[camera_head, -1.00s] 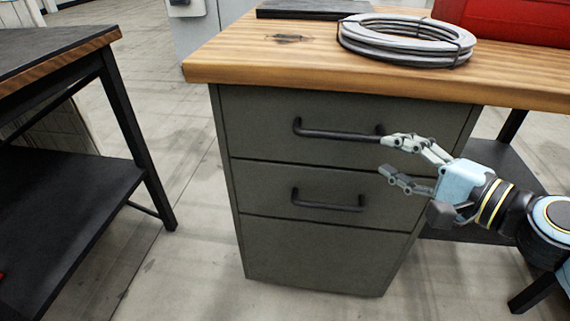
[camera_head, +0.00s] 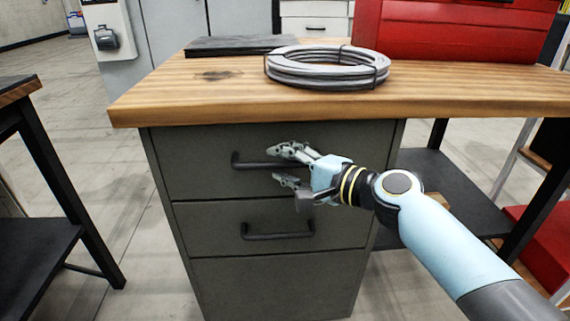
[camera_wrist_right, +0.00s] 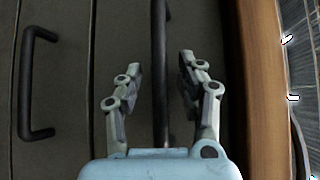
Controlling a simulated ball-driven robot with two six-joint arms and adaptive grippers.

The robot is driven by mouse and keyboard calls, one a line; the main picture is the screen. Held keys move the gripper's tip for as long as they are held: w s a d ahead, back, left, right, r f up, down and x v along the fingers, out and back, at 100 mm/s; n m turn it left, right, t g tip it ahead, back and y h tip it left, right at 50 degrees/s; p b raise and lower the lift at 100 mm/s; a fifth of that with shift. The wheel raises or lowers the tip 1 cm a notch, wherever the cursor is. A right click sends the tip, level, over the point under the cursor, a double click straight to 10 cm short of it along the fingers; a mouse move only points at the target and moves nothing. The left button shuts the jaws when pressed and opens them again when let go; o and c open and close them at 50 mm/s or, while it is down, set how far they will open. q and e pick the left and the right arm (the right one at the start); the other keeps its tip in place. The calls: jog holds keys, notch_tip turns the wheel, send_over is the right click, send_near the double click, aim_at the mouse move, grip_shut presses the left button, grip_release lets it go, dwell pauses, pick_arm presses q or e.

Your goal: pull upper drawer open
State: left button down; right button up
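The upper drawer (camera_head: 195,145) is a dark grey front below a wooden worktop, flush with the cabinet. Its black bar handle (camera_head: 248,165) runs sideways across the front. My right gripper (camera_head: 277,164) is at the right part of this handle, coming from the right. In the right wrist view the right gripper (camera_wrist_right: 160,68) is open, with one finger on each side of the handle bar (camera_wrist_right: 160,35) and visible gaps to both. The handle's right end is partly hidden by the gripper in the head view. My left gripper is not in view.
The lower drawer (camera_head: 215,215) has a similar handle (camera_head: 278,236) and is shut. The worktop (camera_head: 160,98) overhangs above, bearing a cable coil (camera_head: 325,80), a dark slab (camera_head: 240,46) and a red case (camera_head: 460,30). Another table (camera_head: 35,235) stands at left. Floor between is clear.

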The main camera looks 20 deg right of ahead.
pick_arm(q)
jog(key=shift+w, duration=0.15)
pick_arm(e)
jog(key=shift+c, duration=0.6)
grip_shut()
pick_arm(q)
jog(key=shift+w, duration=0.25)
pick_arm(e)
jog(key=shift+s+f, duration=0.15)
